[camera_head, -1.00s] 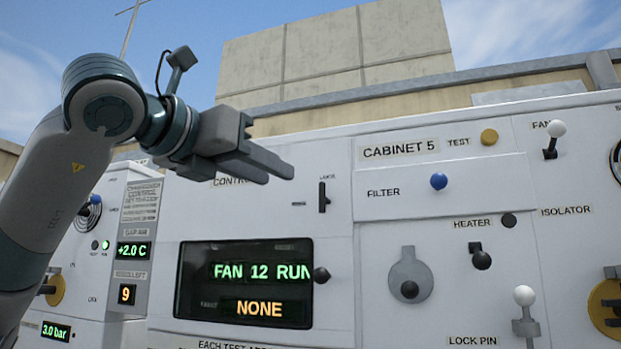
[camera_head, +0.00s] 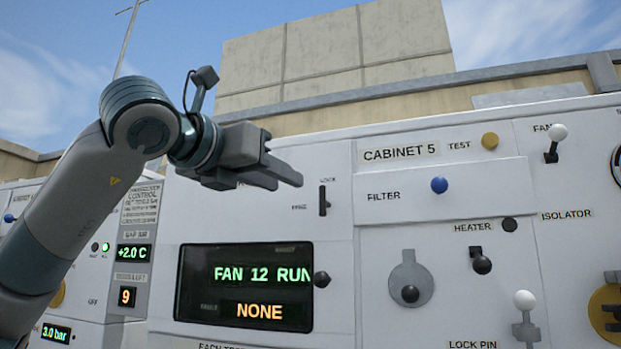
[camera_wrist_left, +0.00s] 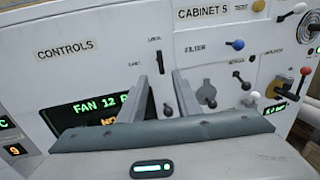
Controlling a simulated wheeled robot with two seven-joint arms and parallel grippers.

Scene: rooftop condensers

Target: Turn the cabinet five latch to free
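The latch (camera_head: 323,201) is a small dark upright lever on the white panel left of the CABINET 5 label. Its lever lies along the LOCK label above it, and the FREE label is to its left. My left gripper (camera_head: 284,179) is just left of the latch in the head view, fingers pointing right, apart from it. In the left wrist view, the two fingers (camera_wrist_left: 162,95) are spread with nothing between them, and the latch (camera_wrist_left: 159,62) shows beyond their tips. My right gripper is in no view.
A display window (camera_head: 245,285) with a dark knob (camera_head: 321,279) is below the latch. To the right are a blue FILTER knob (camera_head: 439,185), a grey round plate (camera_head: 410,278) with a knob, and a HEATER lever (camera_head: 481,262). A white-topped lock pin (camera_head: 524,300) sticks out lower right.

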